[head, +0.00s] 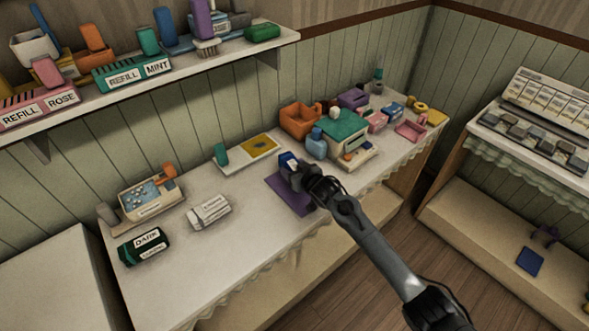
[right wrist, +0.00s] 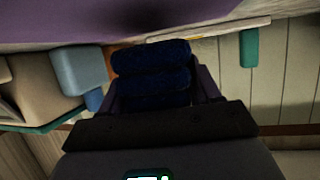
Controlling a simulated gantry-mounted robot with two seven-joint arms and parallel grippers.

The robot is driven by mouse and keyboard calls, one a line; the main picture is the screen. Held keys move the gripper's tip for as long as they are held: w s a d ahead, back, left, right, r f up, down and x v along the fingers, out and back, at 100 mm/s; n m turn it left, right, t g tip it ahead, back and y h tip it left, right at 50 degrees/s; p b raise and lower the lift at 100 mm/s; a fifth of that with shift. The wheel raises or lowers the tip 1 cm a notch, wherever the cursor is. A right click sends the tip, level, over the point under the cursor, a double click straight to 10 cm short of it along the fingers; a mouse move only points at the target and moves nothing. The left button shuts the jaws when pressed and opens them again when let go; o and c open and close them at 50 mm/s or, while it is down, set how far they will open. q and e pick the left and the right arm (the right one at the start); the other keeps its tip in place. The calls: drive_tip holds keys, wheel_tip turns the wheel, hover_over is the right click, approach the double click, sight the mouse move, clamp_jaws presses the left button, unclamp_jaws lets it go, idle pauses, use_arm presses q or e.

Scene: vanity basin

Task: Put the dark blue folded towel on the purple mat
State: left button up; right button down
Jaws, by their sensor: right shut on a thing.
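The dark blue folded towel (right wrist: 150,75) is between the fingers of my right gripper in the right wrist view, with its folded layers facing the camera. In the head view the towel (head: 287,160) shows at the tip of my right gripper (head: 293,168), over the far part of the purple mat (head: 290,195). The mat lies flat on the white counter, partly hidden by the gripper and arm. It also shows in the right wrist view (right wrist: 90,18), close to the towel. I cannot tell whether the towel touches the mat. My left gripper is not in view.
Behind the mat lies a white tray with a yellow card (head: 258,146). To its right stand a blue bottle (head: 316,146) and a teal-topped box (head: 343,128). A white labelled pack (head: 210,210) lies left on the counter. The counter between pack and mat is clear.

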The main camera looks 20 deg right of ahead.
drive_tip(key=shift+f, duration=0.5)
idle(0.3)
drive_tip(key=shift+c, duration=0.8)
unclamp_jaws()
drive_tip(key=shift+f, duration=0.1)
drive_tip(key=shift+s, duration=0.1)
drive_tip(key=shift+s+r, duration=0.25)
drive_tip(key=shift+s, duration=0.1)
drive_tip(key=p+v, duration=0.1)
drive_tip(key=v, duration=0.9)
drive_tip(key=shift+d, duration=0.1)
